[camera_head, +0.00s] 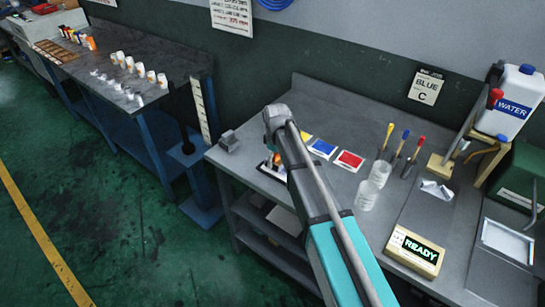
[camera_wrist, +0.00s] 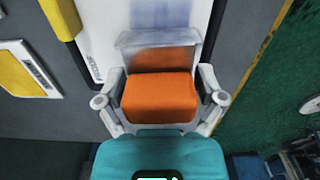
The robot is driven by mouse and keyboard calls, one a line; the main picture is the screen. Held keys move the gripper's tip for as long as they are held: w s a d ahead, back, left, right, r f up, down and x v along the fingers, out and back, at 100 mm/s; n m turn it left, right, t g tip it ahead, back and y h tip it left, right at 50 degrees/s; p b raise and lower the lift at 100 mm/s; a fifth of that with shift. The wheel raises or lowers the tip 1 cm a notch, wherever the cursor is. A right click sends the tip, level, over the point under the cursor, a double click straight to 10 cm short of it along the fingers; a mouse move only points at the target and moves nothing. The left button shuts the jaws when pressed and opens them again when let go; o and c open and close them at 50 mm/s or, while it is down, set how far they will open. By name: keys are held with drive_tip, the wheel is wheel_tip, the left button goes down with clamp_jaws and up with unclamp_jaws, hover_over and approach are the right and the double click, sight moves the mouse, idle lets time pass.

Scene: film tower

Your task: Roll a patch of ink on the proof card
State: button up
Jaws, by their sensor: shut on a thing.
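My gripper (camera_wrist: 160,86) is shut on the orange handle of an ink roller (camera_wrist: 160,100); a finger lies on each side of it. The tool's pale grey head (camera_wrist: 160,38) is over a white card (camera_wrist: 105,38), apparently the proof card. A faded blue-violet band (camera_wrist: 166,12) shows on the card beyond the head. I cannot tell whether the head touches the card. In the head view my gripper (camera_head: 274,155) is low at the bench's left part, largely hidden by my arm. Yellow (camera_head: 305,137), blue (camera_head: 323,148) and red (camera_head: 349,160) ink cards lie to its right.
A yellow-handled tool (camera_wrist: 62,18) lies close on the left in the wrist view. Clear cups (camera_head: 368,192), upright coloured-handled tools (camera_head: 398,145), a READY box (camera_head: 414,254) and a water jug (camera_head: 512,103) stand farther right. A sign (camera_head: 426,87) reads BLUE C. The bench edge is near.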

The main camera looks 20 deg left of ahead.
drive_tip(key=shift+s+d, duration=0.15)
drive_tip(key=shift+d, duration=0.4)
drive_tip(key=shift+s+d, duration=0.3)
drive_tip(key=shift+d, duration=0.45)
drive_tip(key=shift+s+d, duration=0.3)
drive_tip(key=shift+d, duration=0.45)
drive_tip(key=shift+s+d, duration=0.1)
drive_tip(key=shift+d, duration=0.05)
drive_tip(key=shift+s+d, duration=0.25)
drive_tip(key=shift+d, duration=0.45)
drive_tip(key=shift+s+d, duration=0.2)
drive_tip(key=shift+d, duration=0.45)
drive_tip(key=shift+s+d, duration=0.3)
drive_tip(key=shift+d, duration=0.5)
drive_tip(key=shift+s+d, duration=0.25)
drive_tip(key=shift+d, duration=0.5)
drive_tip(key=shift+r, duration=0.1)
